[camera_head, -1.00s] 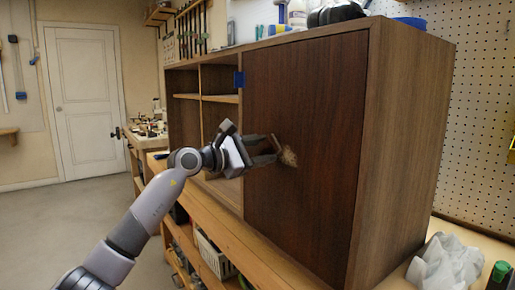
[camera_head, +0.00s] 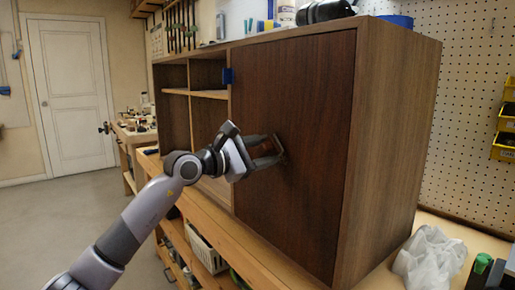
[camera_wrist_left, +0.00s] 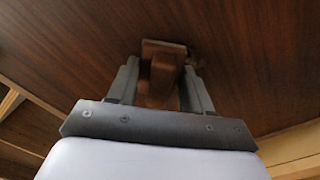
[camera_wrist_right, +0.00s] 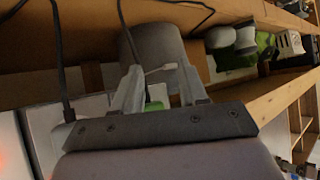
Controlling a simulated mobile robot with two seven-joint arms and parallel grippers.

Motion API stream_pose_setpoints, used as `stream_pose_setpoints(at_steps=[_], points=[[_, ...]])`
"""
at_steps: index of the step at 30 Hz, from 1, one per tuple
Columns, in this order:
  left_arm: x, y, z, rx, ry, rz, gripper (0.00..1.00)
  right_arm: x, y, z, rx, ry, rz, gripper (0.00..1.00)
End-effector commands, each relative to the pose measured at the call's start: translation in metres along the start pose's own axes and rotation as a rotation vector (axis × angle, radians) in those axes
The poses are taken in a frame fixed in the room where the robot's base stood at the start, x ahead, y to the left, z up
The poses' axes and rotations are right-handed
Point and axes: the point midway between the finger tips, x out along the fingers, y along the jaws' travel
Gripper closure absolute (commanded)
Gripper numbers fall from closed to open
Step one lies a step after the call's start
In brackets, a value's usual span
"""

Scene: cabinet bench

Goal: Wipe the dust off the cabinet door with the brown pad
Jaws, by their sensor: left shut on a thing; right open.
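The cabinet door (camera_head: 300,105) is a dark brown wooden panel on the right part of the cabinet. My left gripper (camera_head: 275,152) is in front of the door's middle, shut on the brown pad. In the left wrist view the brown pad (camera_wrist_left: 158,75) sits between the fingers, with its far end at the door surface. In the head view the pad and fingers hide that part of the door. My right gripper (camera_wrist_right: 158,92) is open, seen only in its own wrist view.
The cabinet has open shelves (camera_head: 205,92) left of the door and a blue piece (camera_head: 228,76) at the door's edge. It stands on a wooden bench (camera_head: 225,225). A crumpled whitish bag (camera_head: 430,262) lies at the right. Black cables (camera_wrist_right: 62,60) hang near my right gripper.

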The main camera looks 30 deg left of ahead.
Motion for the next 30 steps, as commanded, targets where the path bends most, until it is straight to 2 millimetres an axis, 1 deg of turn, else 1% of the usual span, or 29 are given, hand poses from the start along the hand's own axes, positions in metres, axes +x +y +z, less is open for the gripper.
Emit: stream_pose_setpoints(at_steps=[1,10,18,26,30], points=[[0.0,-0.003,0.003,0.0,-0.002,-0.003,0.91,-0.001,0.0,-0.002,0.0,0.0,0.0,0.57],[0.0,-0.01,0.01,-0.001,-0.003,-0.002,0.91,-0.002,0.0,-0.003,0.0,0.0,0.0,0.57],[-0.001,-0.022,0.022,-0.001,-0.003,-0.002,0.91,-0.004,0.0,-0.006,0.0,0.0,0.0,0.57],[-0.001,-0.027,0.027,-0.001,-0.003,-0.002,0.91,-0.005,0.0,-0.007,0.0,0.0,0.0,0.57],[0.0,-0.034,0.034,-0.001,-0.002,-0.003,0.91,-0.006,-0.001,-0.008,0.0,0.0,0.0,0.57]])
